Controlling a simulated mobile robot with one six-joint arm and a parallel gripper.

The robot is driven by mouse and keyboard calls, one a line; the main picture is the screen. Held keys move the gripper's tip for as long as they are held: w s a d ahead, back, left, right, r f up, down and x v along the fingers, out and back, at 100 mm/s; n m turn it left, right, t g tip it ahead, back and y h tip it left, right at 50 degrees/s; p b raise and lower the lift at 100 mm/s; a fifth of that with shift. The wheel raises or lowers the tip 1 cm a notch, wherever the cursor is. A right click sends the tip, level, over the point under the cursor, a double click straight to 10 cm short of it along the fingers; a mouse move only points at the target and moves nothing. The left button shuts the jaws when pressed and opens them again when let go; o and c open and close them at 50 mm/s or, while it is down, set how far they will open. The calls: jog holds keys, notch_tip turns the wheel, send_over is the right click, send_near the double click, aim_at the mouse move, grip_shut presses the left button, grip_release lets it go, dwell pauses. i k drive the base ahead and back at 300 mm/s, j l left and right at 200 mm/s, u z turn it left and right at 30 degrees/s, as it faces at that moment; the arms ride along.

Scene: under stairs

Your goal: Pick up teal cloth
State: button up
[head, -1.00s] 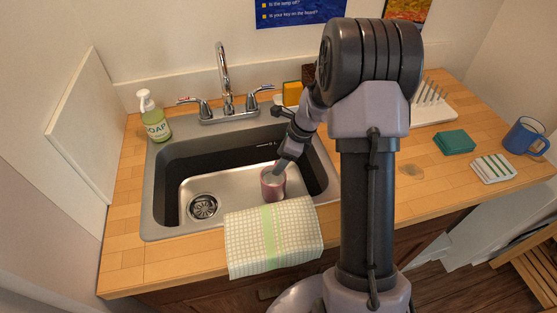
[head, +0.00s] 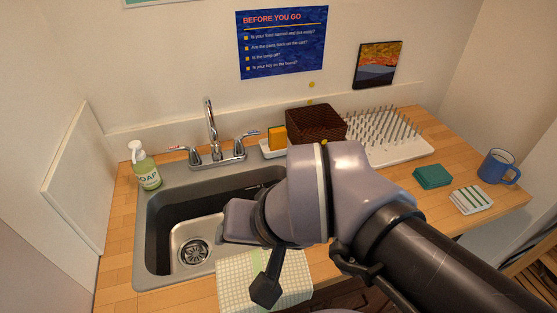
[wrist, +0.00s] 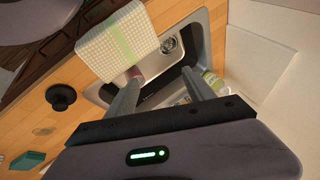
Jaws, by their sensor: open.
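The folded teal cloth (head: 432,176) lies flat on the wooden counter, right of the sink in the head view. A teal patch that looks like it shows at the lower left of the wrist view (wrist: 27,161). My gripper (wrist: 160,77) is open, its two fingers apart over the sink area with nothing held between them. It is well away from the teal cloth. In the head view my arm hides the gripper's fingers. A pinkish thing, likely the cup in the sink, shows partly beside one finger in the wrist view (wrist: 134,72).
A white cloth with green stripes (head: 471,199) and a blue mug (head: 498,167) stand near the teal cloth. A dish rack (head: 385,140) and brown basket (head: 316,124) are behind. A checked towel (head: 240,283) hangs over the sink's front; a soap bottle (head: 146,168) stands left.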

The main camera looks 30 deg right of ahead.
aim_at(432, 176)
jog(key=z, duration=2.15)
